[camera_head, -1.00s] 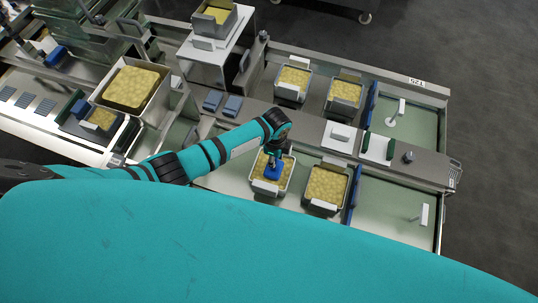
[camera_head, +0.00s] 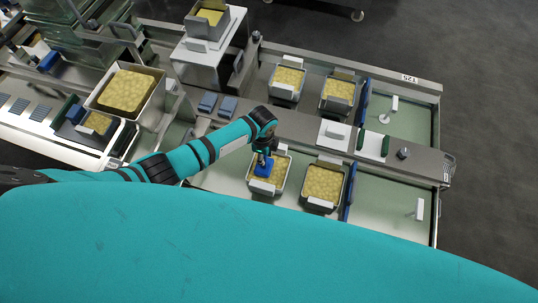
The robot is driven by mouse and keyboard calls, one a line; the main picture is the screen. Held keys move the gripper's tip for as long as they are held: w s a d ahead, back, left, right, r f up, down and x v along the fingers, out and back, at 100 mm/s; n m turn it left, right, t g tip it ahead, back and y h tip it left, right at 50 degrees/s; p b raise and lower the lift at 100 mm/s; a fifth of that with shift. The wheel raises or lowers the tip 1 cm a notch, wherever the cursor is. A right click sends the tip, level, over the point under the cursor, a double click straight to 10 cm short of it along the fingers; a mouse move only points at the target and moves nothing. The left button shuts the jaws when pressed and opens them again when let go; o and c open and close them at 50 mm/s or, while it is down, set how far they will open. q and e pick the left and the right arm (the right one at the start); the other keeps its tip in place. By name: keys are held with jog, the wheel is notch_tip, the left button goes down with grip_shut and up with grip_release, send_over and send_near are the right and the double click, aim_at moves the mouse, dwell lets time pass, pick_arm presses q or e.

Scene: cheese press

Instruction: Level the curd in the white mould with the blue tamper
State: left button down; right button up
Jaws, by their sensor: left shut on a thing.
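The blue tamper (camera_head: 263,166) is in my left gripper (camera_head: 264,155), which is shut on it and points down. The tamper is at the white mould (camera_head: 280,186) just beyond my teal body. Yellow curd (camera_head: 268,182) fills this mould and shows around the tamper. The tamper is over or on the curd; I cannot tell whether it touches. The gripper's fingers are small and partly hidden by the wrist. My right gripper is not in view.
A second curd-filled mould (camera_head: 322,187) stands just to the right, beside a blue divider (camera_head: 347,192). Two more moulds stand behind, across a metal rail (camera_head: 300,124). A large curd bin (camera_head: 158,100) is at the left. The green tray area (camera_head: 391,208) at the right is mostly clear.

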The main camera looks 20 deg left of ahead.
pick_arm(q)
jog(key=shift+s+d+f+b, duration=0.1)
jog(key=shift+s+d+b, duration=0.05)
jog(key=shift+d, duration=0.9)
jog(key=shift+s+d+f+b, duration=0.1)
jog(key=shift+s+d+b, duration=0.05)
jog(key=shift+d, duration=0.9)
notch_tip(320, 180, up, 10)
jog(key=p, duration=0.8)
jog(key=shift+w, duration=0.2)
